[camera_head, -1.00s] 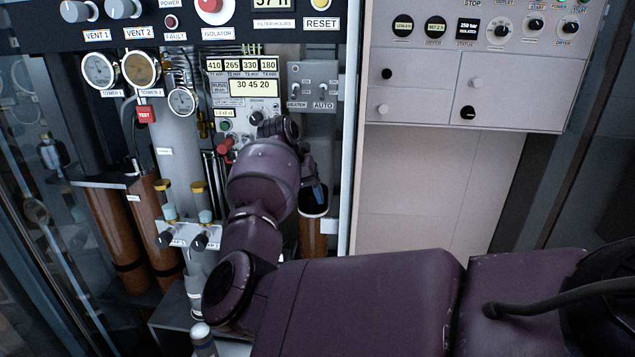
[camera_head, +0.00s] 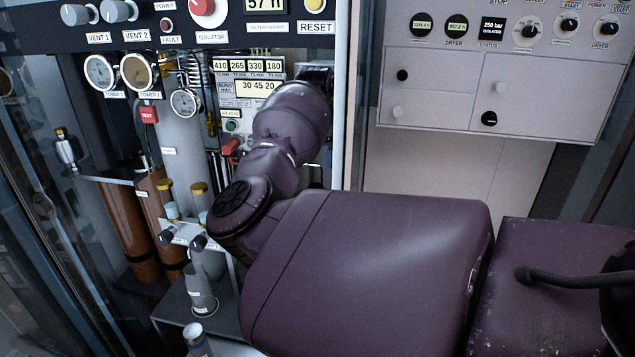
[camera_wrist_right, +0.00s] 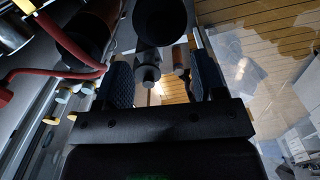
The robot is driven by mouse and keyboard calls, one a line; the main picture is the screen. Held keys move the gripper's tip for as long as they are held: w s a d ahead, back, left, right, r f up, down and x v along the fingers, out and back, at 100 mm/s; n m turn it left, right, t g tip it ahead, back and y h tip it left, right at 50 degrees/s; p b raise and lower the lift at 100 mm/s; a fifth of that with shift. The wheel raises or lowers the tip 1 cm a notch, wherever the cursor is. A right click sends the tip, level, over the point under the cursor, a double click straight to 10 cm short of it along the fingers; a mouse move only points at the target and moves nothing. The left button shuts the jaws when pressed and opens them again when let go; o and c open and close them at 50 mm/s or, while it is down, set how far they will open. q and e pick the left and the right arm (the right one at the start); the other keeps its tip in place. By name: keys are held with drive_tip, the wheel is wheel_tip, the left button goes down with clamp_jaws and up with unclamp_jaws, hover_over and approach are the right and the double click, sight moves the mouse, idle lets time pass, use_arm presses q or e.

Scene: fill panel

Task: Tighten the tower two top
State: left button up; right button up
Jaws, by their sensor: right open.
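My right arm reaches into the open cabinet in the head view, and its wrist hides the gripper there. In the right wrist view my right gripper (camera_wrist_right: 163,72) is open, with two dark ridged fingers. A grey stepped knob or fitting (camera_wrist_right: 147,68) shows between the fingers, below a large dark round part (camera_wrist_right: 160,20). I cannot tell whether the fingers touch it, or whether it is the tower two top. The tower 2 gauge (camera_head: 139,70) is at the upper left in the head view, near a grey column (camera_head: 183,135). My left gripper is not in view.
A red TEST tag (camera_head: 149,115) and a small gauge (camera_head: 185,102) are left of my wrist. Brown cylinders (camera_head: 125,225) stand lower left. Red hoses (camera_wrist_right: 70,70) run at the left of the wrist view. A white control panel (camera_head: 440,75) is on the right.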

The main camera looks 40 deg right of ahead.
wheel_tip(320, 180, down, 7)
drive_tip(key=shift+f+b, duration=0.2)
drive_tip(key=shift+b, duration=0.4)
drive_tip(key=shift+r, duration=0.1)
drive_tip(key=c, duration=0.9)
drive_tip(key=m, duration=0.4)
drive_tip(key=shift+m, duration=0.3)
drive_tip(key=o, duration=0.9)
